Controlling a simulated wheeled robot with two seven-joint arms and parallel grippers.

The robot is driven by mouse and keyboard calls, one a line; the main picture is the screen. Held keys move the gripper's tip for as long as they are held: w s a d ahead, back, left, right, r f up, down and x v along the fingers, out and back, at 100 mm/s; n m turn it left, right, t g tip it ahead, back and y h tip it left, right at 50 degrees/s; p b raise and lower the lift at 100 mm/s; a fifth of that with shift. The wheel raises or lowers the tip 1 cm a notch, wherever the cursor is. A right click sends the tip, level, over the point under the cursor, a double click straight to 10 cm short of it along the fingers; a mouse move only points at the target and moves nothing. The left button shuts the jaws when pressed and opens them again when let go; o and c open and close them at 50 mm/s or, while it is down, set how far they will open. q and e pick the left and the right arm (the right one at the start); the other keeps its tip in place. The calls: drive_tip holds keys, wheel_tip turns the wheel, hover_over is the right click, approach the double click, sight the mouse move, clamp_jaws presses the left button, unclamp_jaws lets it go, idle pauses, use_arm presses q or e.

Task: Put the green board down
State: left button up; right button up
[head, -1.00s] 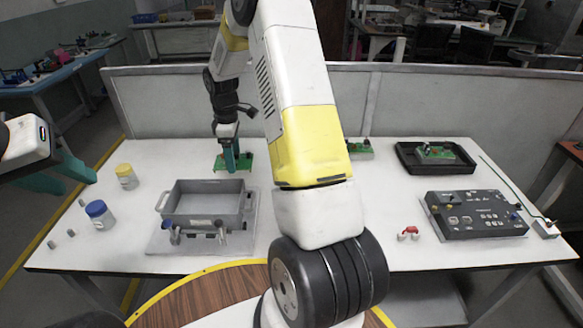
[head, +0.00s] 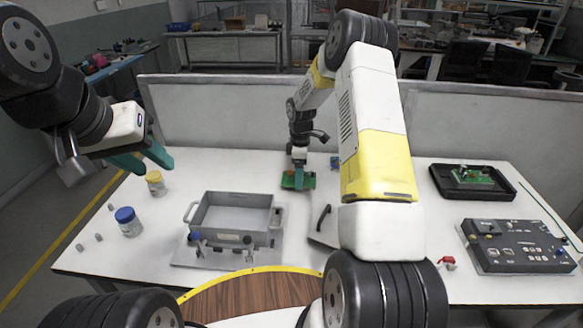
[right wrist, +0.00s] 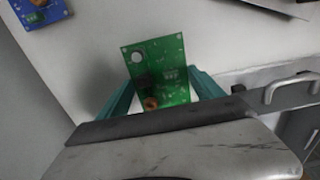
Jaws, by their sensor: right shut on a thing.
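The green board (head: 307,180) is at the back middle of the white table in the head view, held by my right gripper (head: 299,178). In the right wrist view the green board (right wrist: 158,62) stands between the two teal fingers of my right gripper (right wrist: 163,93), which are shut on it. I cannot tell whether its lower edge touches the table. My left gripper (head: 144,160) hangs empty, its teal fingers apart, above the table's left side near the yellow-lidded jar.
A grey open bin (head: 232,212) stands in front of the board. Two jars, yellow-lidded (head: 156,184) and blue-lidded (head: 128,222), stand left. A blue board (right wrist: 40,12) lies nearby. A black tray (head: 440,186) and a dark control box (head: 515,247) are right. A partition (head: 220,125) closes the back.

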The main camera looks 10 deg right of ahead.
drive_tip(key=shift+f, duration=1.25)
drive_tip(key=shift+f, duration=0.15)
drive_tip(key=o, duration=1.4)
